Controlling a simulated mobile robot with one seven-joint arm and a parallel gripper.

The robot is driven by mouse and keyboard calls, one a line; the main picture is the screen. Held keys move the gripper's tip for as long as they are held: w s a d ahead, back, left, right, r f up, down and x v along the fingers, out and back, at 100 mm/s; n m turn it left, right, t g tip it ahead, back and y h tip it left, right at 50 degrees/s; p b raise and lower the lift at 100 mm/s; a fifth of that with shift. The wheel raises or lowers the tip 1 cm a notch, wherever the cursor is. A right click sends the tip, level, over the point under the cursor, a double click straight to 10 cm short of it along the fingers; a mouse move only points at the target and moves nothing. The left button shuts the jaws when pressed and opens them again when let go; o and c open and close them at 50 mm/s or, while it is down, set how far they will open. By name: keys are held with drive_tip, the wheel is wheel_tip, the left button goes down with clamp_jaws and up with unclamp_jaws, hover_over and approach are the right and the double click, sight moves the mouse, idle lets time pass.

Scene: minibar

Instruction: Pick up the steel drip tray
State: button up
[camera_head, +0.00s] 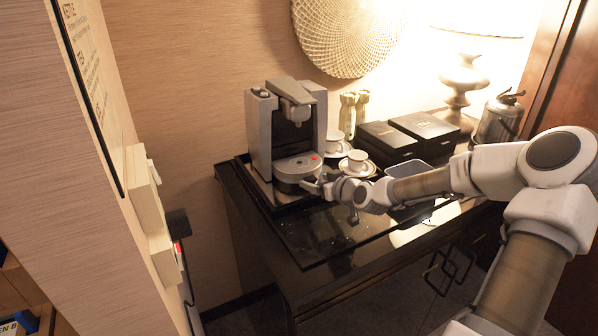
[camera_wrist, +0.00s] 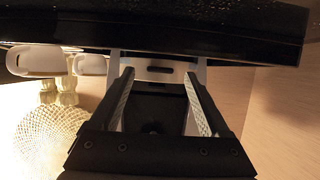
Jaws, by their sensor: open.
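The steel drip tray (camera_head: 297,165) sits at the front foot of the grey coffee machine (camera_head: 262,130), with a small red spot on its top. In the wrist view, a pale metal front with a dark slot (camera_wrist: 190,70) lies just ahead of and between my fingertips; it appears to be the drip tray or the machine's base. My gripper (camera_head: 312,186) is at the tray's front right, close to its front edge. In the wrist view, my gripper (camera_wrist: 158,77) has its fingers apart. I cannot tell whether either finger touches the metal.
Two white cups on saucers (camera_head: 357,163) stand right of the machine, near my wrist. Black boxes (camera_head: 388,138), a grey open container (camera_head: 409,168), a lamp (camera_head: 462,80) and a metal kettle (camera_head: 498,118) are farther right. The glossy black countertop (camera_head: 310,235) is clear in front.

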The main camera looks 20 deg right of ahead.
drive_tip(key=shift+x, duration=1.15)
clamp_jaws()
drive_tip(key=shift+r, duration=0.1)
